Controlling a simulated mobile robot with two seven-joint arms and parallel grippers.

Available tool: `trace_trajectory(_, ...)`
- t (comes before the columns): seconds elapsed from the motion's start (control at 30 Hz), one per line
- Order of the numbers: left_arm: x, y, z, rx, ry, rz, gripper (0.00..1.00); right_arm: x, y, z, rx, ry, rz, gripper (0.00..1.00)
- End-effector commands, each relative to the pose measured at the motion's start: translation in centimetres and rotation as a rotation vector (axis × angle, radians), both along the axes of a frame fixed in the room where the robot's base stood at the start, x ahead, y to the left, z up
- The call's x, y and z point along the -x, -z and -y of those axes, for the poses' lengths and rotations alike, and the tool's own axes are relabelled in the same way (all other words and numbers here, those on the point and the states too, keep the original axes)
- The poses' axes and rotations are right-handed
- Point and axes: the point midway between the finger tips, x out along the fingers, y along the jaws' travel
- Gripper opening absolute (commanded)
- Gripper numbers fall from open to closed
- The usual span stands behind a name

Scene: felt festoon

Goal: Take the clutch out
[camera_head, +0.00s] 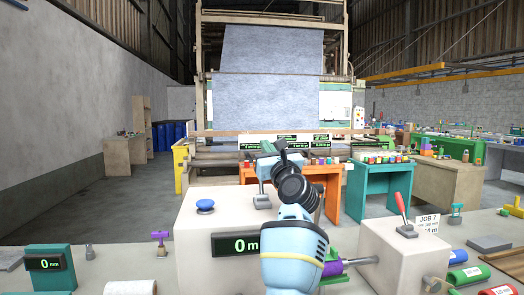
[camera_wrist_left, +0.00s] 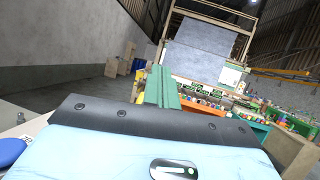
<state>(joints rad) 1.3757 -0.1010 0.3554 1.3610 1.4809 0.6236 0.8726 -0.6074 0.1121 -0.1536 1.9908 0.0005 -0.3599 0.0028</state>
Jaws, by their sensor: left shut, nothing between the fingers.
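A short lever on a grey base (camera_head: 262,201) stands on top of the pale console (camera_head: 225,215); its upper end is hidden behind my left gripper. A second lever with a red handle (camera_head: 402,203) leans on the pale box at right. I cannot tell from labels which one is the clutch. My left gripper (camera_head: 266,150) is above the console, over the first lever. Its green fingers are together and also show in the left wrist view (camera_wrist_left: 160,88), with nothing between them. I cannot tell whether they touch the lever. My right gripper is not in view.
A blue push button (camera_head: 205,206) and a display reading 0 m (camera_head: 238,244) are on the console. A green-framed display (camera_head: 48,264) stands at left. A tall felt machine (camera_head: 270,100) stands behind.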

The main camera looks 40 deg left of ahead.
Motion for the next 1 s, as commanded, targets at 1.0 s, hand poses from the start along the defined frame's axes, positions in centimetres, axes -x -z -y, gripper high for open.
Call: trace_trajectory(1.0,3.7,-6.7,7.4,0.001,-0.001,0.003,0.00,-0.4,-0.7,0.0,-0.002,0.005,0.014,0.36)
